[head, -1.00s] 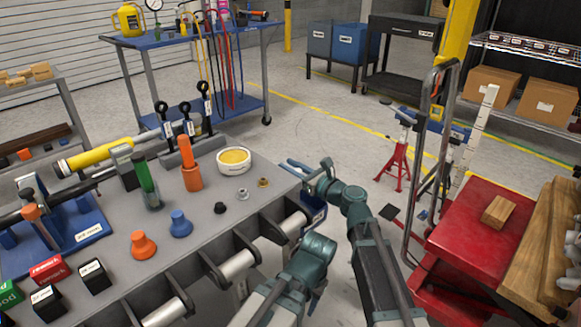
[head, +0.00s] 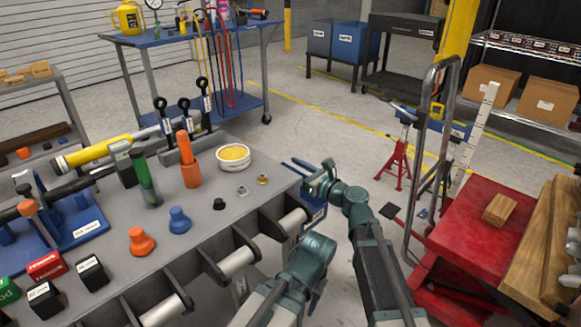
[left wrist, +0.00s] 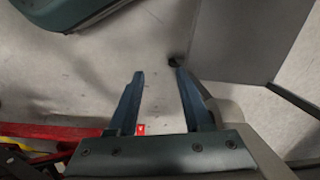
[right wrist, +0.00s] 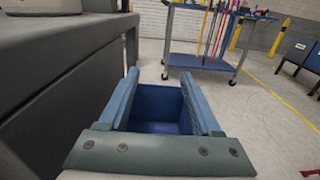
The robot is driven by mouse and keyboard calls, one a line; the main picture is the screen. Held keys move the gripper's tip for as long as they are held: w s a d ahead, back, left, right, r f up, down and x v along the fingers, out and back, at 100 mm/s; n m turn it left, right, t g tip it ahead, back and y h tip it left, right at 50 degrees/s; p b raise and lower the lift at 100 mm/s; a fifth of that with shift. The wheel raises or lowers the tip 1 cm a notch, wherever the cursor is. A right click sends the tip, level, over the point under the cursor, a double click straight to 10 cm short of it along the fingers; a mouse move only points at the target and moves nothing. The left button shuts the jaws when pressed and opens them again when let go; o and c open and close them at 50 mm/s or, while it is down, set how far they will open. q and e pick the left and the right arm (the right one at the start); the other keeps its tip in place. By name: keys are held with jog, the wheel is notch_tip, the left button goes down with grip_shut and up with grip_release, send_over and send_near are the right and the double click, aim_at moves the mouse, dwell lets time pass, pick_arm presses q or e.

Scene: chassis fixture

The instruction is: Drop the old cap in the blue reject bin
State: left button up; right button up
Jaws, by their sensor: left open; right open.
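The blue reject bin (head: 313,216) is at the right end of the grey bench, partly hidden by my right arm. In the right wrist view the bin's blue inside (right wrist: 158,100) shows between my right fingers, and I see no cap in it. My right gripper (right wrist: 160,76) is open and empty over the bin. My left gripper (left wrist: 160,76) is open and empty, pointing down at the floor beside the bench. Small caps lie on the bench: a black one (head: 219,204), a silver one (head: 243,191) and a brass one (head: 263,179). I cannot tell which is the old cap.
A white bowl (head: 233,157), an orange holder (head: 190,172) and orange and blue knobs stand on the bench. Rollers line its front edge. A red cart (head: 465,232) stands at right.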

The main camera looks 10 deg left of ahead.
jog(key=v, duration=1.3)
jog(key=shift+s+d, duration=0.1)
dwell(0.6)
